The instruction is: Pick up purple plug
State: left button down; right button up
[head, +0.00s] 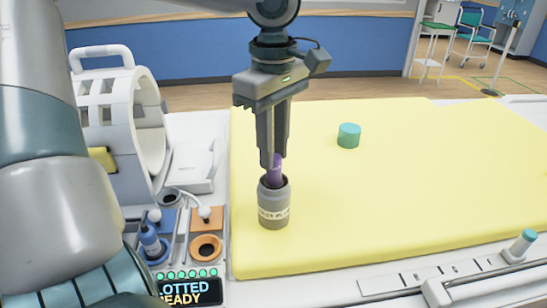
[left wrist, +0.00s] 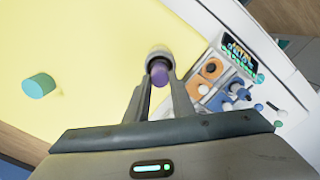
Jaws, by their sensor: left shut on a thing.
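The purple plug (head: 276,172) stands upright in the mouth of a grey cylindrical container (head: 273,206) on the yellow mat. In the left wrist view the plug (left wrist: 159,74) shows between the fingertips, with the container's pale rim (left wrist: 160,53) around it. My left gripper (head: 272,160) points straight down over the container, its fingers shut on the plug's upper part. The plug's lower part is hidden inside the container. My right gripper is not in view.
A teal cylinder (head: 349,135) stands on the yellow mat (head: 430,190) to the right. A small scanner model (head: 122,115) and a panel with an orange ring (head: 206,247) are at the left. A ruler-like strip (head: 430,278) lies at the front right. The mat's middle is clear.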

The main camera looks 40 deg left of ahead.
pick_arm(q)
notch_tip(320, 180, up, 4)
jog(key=shift+r, duration=0.1)
jog(key=s+d+b, duration=0.4)
jog(key=s+d, duration=0.7)
jog(key=d, duration=0.3)
jog(key=shift+s, duration=0.15)
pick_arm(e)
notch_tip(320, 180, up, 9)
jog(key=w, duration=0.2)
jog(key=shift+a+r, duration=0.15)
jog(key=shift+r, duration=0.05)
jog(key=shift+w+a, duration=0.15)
